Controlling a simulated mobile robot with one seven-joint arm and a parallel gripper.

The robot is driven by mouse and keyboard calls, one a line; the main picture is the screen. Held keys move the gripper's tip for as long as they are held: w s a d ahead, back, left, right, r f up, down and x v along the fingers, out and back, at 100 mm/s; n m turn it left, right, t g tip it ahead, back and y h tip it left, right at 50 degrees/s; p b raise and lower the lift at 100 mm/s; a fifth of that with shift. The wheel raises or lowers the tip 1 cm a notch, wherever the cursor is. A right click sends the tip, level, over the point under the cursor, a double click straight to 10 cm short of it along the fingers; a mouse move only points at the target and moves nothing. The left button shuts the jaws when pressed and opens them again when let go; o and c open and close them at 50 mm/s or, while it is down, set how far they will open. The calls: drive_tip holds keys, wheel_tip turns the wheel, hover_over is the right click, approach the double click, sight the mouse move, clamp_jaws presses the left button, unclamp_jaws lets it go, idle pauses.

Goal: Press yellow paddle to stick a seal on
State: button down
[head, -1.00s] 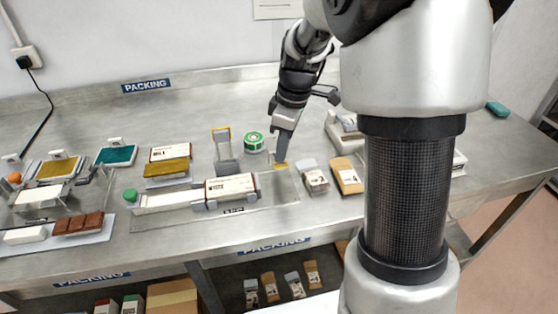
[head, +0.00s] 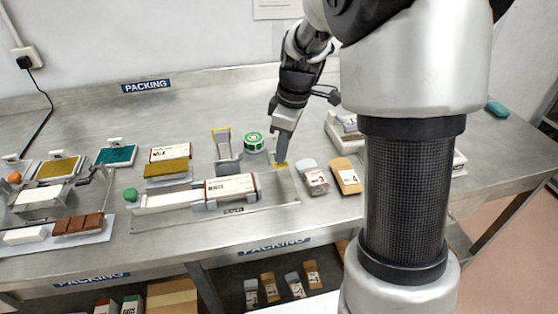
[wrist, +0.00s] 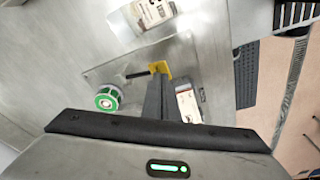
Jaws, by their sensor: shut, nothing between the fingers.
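The yellow paddle (head: 280,167) is at the right end of the clear plate fixture, mostly hidden by my gripper in the head view. It also shows in the wrist view (wrist: 161,68), on the end of a dark rod. My gripper (head: 281,158) points down with its fingers shut and empty, the tips at the paddle; whether they touch it I cannot tell. The fingers also show in the wrist view (wrist: 159,82). A white carton (head: 231,187) lies in the fixture's holder, left of the paddle. A green-and-white roll (head: 253,141) is behind it.
A grey packet (head: 314,178) and a brown packet (head: 346,176) lie right of the fixture. A yellow-topped metal frame (head: 224,148) stands behind the carton. A green knob (head: 130,195) is at the fixture's left end. Ink pads and a brown bar (head: 78,224) are further left.

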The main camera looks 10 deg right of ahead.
drive_tip(key=shift+f, duration=0.1)
idle(0.4)
drive_tip(key=shift+f+b, duration=2.3)
drive_tip(key=shift+f, duration=0.55)
drive_tip(key=shift+r+p, duration=3.6)
drive_tip(key=shift+r, duration=1.55)
drive_tip(key=s+r+m+t+h+p, duration=0.1)
drive_tip(key=s+r+m+t+p, duration=0.3)
drive_tip(key=s+r+m+p, duration=0.3)
drive_tip(key=s+r+m, duration=0.5)
drive_tip(key=s+r, duration=0.7)
drive_tip(key=s, duration=0.2)
drive_tip(key=shift+t+h+p, duration=0.3)
drive_tip(key=shift+p, duration=0.1)
